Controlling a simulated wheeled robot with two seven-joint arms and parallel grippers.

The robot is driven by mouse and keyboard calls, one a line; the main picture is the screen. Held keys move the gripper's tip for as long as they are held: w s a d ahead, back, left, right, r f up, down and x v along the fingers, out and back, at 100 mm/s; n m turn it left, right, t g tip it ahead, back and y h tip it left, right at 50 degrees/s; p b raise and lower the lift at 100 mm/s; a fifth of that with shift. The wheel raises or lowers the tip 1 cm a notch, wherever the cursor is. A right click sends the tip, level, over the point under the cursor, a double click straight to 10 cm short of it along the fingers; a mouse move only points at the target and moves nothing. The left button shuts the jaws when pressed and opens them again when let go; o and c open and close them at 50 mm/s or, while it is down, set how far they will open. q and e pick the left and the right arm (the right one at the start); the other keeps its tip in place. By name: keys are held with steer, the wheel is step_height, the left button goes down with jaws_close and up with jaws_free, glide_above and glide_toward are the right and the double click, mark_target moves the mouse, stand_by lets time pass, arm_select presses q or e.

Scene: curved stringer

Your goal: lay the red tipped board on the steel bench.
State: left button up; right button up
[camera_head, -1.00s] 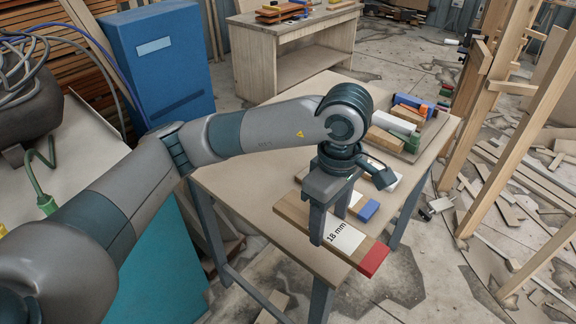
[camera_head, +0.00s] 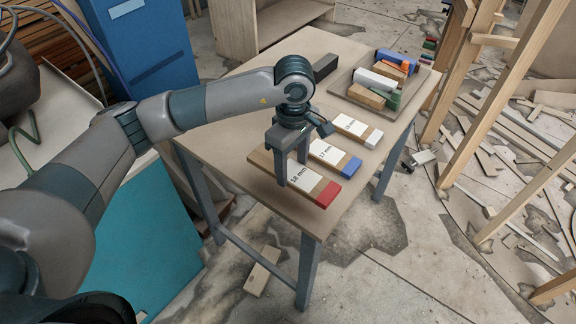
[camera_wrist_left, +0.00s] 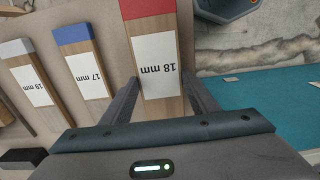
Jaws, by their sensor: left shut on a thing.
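The red tipped board (camera_head: 262,162) has a white "18 mm" label and lies along the near edge of a tan-topped table with grey metal legs (camera_head: 222,118). My left gripper (camera_head: 292,178) points down and is shut on this board, one finger on each side. In the left wrist view the board (camera_wrist_left: 160,105) runs between the fingers, its red tip at the top. I cannot tell whether the board touches the tabletop. Which surface is the steel bench is unclear; a pale grey top (camera_head: 62,122) stands at the left above teal panels.
A blue-tipped "17 mm" board (camera_head: 332,153) and a white-tipped board (camera_head: 353,129) lie beside the held one. A tray (camera_head: 345,87) of coloured blocks and a dark block (camera_head: 325,66) are farther back. A blue cabinet (camera_head: 150,45) stands behind my left arm. Timber posts (camera_head: 462,70) stand at right.

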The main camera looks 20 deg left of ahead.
mark_target(289, 173)
arm_select(q)
steer(key=shift+w+a+f, duration=0.7)
steer(key=shift+w+a, duration=0.05)
steer(key=shift+w, duration=0.1)
step_height(289, 173, down, 3)
steer(key=p, duration=0.2)
steer(key=shift+p, duration=0.4)
steer(key=shift+f, duration=0.45)
steer(key=shift+f, duration=0.1)
